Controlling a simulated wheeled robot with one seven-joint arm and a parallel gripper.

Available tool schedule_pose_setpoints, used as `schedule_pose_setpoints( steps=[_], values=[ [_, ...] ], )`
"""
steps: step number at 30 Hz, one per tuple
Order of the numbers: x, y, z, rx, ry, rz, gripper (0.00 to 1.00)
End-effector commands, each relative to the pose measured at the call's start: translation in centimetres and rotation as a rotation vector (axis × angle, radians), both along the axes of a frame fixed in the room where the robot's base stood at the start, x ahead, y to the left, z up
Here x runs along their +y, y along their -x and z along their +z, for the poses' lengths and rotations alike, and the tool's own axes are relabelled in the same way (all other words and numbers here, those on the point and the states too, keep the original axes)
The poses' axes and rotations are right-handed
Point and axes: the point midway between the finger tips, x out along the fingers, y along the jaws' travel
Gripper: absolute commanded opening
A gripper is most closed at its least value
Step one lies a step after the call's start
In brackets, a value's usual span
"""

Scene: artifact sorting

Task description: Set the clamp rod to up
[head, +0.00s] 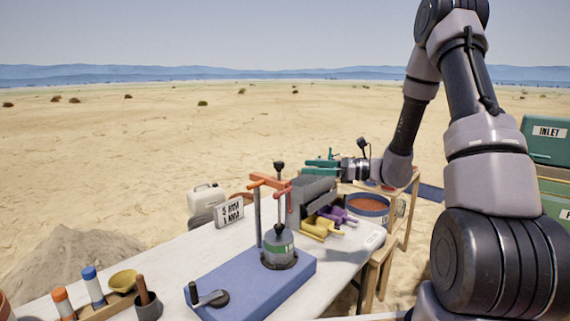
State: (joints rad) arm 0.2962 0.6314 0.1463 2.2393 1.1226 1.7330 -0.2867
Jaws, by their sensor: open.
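A clamp device stands on a blue base (250,285) on the white table. Its grey canister (279,247) with a dark lid sits on the base. A grey upright rod (257,218) with an orange crossbar rises to the left, and a thinner upright rod with a red handle (282,191) stands beside it. I cannot tell which of these is the clamp rod. A black crank lever (208,297) is at the base's front left. My gripper (310,164), with teal fingers, points left behind and above the device. It is open and appears to touch nothing.
A dark grey block (312,190) is behind the rods, with yellow (318,229) and purple (340,214) tools nearby. A bucket of reddish material (368,206) stands behind right. A sign (229,212) and white jug (206,197) are behind left. Colored tubes (93,285) stand front left.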

Motion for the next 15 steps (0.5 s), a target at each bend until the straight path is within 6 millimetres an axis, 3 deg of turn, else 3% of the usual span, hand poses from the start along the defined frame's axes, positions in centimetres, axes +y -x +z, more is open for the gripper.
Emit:
schedule_pose_setpoints(
  steps=[5,15],
  values=[
    [0.4,-0.8,-0.5,0.016,-0.025,-0.023,0.71],
    [6.2,-2.5,-0.5,0.015,-0.023,-0.018,0.71]
  ],
)
